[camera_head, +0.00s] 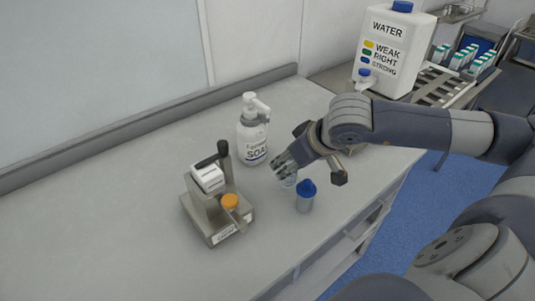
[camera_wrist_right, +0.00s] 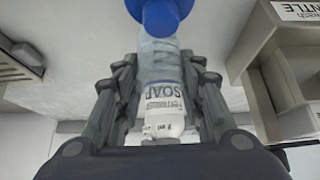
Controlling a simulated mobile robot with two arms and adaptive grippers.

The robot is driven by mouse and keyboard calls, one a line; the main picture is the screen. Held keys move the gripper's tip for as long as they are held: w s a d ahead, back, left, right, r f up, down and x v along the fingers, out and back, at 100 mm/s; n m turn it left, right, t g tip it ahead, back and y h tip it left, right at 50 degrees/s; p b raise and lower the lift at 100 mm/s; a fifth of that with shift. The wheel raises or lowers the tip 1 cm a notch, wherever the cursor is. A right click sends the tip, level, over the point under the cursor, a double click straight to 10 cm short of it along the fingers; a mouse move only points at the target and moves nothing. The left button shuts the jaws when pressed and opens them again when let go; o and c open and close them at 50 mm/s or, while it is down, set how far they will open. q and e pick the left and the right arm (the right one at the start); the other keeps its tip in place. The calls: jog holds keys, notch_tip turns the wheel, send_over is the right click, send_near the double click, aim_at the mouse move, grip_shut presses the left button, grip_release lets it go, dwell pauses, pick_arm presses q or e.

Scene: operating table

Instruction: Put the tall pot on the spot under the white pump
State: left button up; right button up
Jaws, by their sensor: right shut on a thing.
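The soap bottle (camera_head: 253,140) with a white pump (camera_head: 256,106) stands upright on the counter in the head view. My right gripper (camera_head: 284,166) is to its right and front. Its fingers are shut on the tall pot (camera_head: 288,181), a clear pot mostly hidden by them. In the right wrist view my right gripper (camera_wrist_right: 157,95) has the pot (camera_wrist_right: 153,58) between its fingers, with a blue part at its upper end and the soap lettering showing behind or through it. The spot under the pump cannot be made out. My left gripper is not in view.
A blue-capped pot (camera_head: 306,198) stands close to my right gripper. A steel stand (camera_head: 213,226) with a dark lever, a white box and an orange-capped pot (camera_head: 230,202) is left of it. A white water jug (camera_head: 393,50) stands at the back right. The counter's left is clear.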

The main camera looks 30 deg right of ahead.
jog(key=shift+w+f, duration=0.3)
jog(key=shift+f, duration=0.35)
jog(key=w+p, duration=0.2)
jog(key=w, duration=0.1)
jog(key=shift+w+a, duration=0.1)
jog(key=shift+a, duration=0.05)
jog(key=shift+w, duration=0.45)
jog(key=shift+w+a+p, duration=0.1)
jog(key=shift+w+p, duration=0.25)
jog(key=shift+w, duration=0.05)
jog(key=shift+w+r+p, duration=0.1)
jog(key=shift+w+p, duration=0.35)
jog(key=shift+w, duration=0.6)
jog(key=shift+w+a+f, duration=0.1)
jog(key=shift+w+f, duration=0.1)
jog(key=shift+w, duration=0.05)
jog(key=shift+f+p, duration=0.35)
jog(key=shift+f, duration=0.25)
jog(key=shift+s, duration=0.1)
